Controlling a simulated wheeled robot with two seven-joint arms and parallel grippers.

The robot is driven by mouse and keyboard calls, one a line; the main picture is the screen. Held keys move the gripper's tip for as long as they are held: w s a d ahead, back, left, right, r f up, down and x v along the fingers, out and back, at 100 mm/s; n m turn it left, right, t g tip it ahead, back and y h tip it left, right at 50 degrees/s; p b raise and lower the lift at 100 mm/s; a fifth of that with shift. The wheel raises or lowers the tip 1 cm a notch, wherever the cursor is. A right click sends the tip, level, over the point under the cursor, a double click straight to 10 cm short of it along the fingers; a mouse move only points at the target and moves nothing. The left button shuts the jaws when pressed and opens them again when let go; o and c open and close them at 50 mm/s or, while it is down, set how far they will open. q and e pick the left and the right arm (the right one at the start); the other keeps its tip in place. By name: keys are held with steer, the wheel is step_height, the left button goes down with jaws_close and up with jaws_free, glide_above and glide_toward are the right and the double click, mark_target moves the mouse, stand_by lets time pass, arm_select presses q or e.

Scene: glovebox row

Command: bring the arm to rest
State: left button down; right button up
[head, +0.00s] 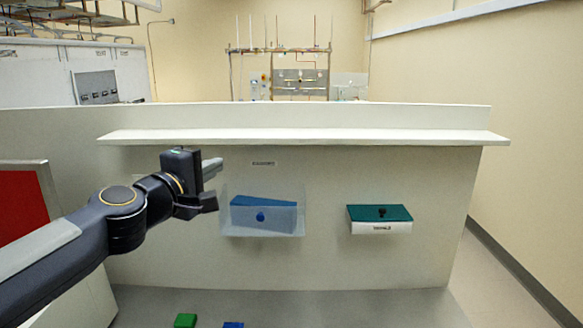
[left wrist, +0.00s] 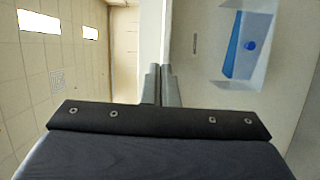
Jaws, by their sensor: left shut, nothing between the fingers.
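My left arm comes in from the left in the head view. My left gripper (head: 211,170) is raised in front of the white partition, just left of a clear box with a blue part inside. Its fingers also show in the left wrist view (left wrist: 161,84), side by side and shut with nothing between them. My right gripper is in neither view.
The clear box (head: 292,226) with a blue part (head: 262,215) and a teal-topped white box (head: 380,219) are on the partition (head: 330,260), below a shelf (head: 300,137). Green (head: 185,320) and blue (head: 233,324) blocks lie low in front. A red panel (head: 20,203) stands left.

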arm_select(q)
steer(key=s+a+f+m+g, duration=0.1)
steer(key=s+f+m+g, duration=0.2)
steer(key=s+f, duration=0.7)
steer(key=s+a+f+m+g+y+b, duration=0.1)
steer(key=s+f+m+g, duration=0.3)
steer(key=s+f, duration=0.7)
steer(key=s+a+f+m+g+y, duration=0.1)
steer(key=s+a+f+m+g, duration=0.2)
steer(key=s+f, duration=0.8)
steer(key=shift+s+a+f+m+g+b, duration=0.15)
steer(key=shift+a+m+g+b, duration=0.15)
steer(key=shift+m+g, duration=0.45)
